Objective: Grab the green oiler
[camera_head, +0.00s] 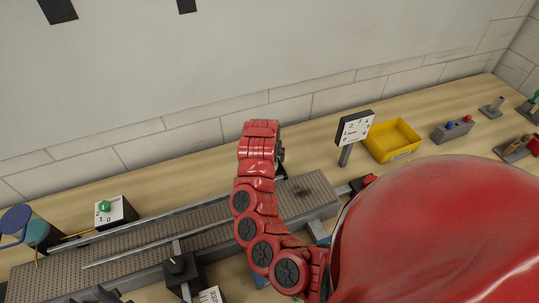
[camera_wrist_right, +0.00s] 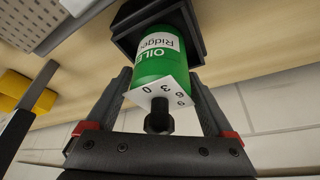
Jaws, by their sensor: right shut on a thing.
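The green oiler (camera_wrist_right: 155,66) is a green can with a white label, seen in the right wrist view. My right gripper (camera_wrist_right: 162,88) has one dark finger on each side of it and is shut on it. A white plate with numbers and a black knob (camera_wrist_right: 159,118) shows in front of the can. The can's far end is inside or against a dark holder (camera_wrist_right: 196,35); I cannot tell which. In the head view, my red right arm hides the oiler and nearly all of the right gripper. My left gripper is not clearly in view.
A conveyor (camera_head: 140,254) runs along the wooden bench. A dial on a post (camera_head: 354,128), a yellow bin (camera_head: 391,140) and a grey button box (camera_head: 452,129) stand to the right. A white box with a green knob (camera_head: 116,213) is at left. The wall bounds the back.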

